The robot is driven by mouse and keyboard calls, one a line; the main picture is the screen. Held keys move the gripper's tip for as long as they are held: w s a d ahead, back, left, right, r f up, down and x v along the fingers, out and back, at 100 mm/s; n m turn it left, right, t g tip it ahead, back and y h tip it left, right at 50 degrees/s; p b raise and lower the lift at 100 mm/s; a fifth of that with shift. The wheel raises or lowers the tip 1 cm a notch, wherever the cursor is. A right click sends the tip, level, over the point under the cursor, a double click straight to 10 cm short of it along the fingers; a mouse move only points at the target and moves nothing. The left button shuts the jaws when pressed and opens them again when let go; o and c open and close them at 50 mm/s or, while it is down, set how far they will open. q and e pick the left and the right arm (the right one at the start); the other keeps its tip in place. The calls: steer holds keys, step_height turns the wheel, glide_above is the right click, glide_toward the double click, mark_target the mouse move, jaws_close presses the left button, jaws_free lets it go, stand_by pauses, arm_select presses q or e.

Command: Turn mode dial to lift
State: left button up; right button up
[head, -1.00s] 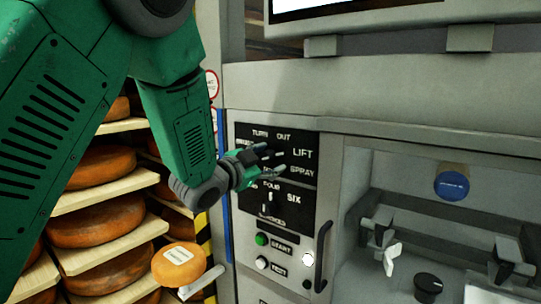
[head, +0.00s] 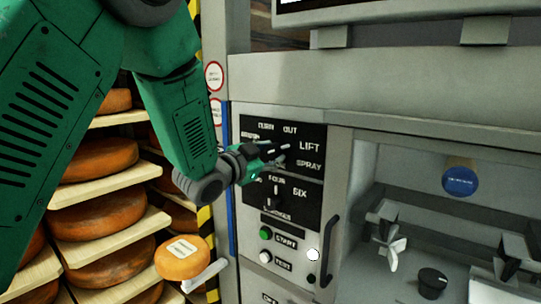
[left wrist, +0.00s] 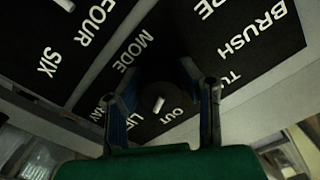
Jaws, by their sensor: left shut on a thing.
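The mode dial (left wrist: 152,94) is a dark round knob with a short white mark, on a black panel. The labels MODE, BRUSH, OUT and LIFT show around it in the left wrist view, and the mark lies on the OUT and LIFT side. My left gripper (left wrist: 158,88) has one finger on each side of the dial and is shut on it. In the head view my left gripper (head: 280,152) is at the upper black panel (head: 312,133), beside the LIFT and SPRAY labels, and mostly hides the dial. My right gripper is not in view.
A second dial (head: 276,198) with FOUR and SIX labels sits just below. START (head: 265,234) and TEST (head: 266,256) buttons and a black handle (head: 328,252) are lower down. A shelf of cheese wheels (head: 93,160) stands left; an open machine bay lies right.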

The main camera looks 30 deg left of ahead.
arm_select(q)
steer(key=o, duration=1.1)
steer(key=shift+w+d+r, duration=0.1)
steer(key=shift+r, duration=0.25)
steer(key=shift+d, duration=0.15)
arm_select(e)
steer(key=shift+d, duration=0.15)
arm_select(q)
steer(key=shift+d, duration=0.1)
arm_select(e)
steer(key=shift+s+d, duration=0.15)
arm_select(q)
steer(key=s, duration=0.8)
steer(key=s+a, duration=0.1)
steer(key=s, duration=0.3)
steer(key=shift+f, duration=0.1)
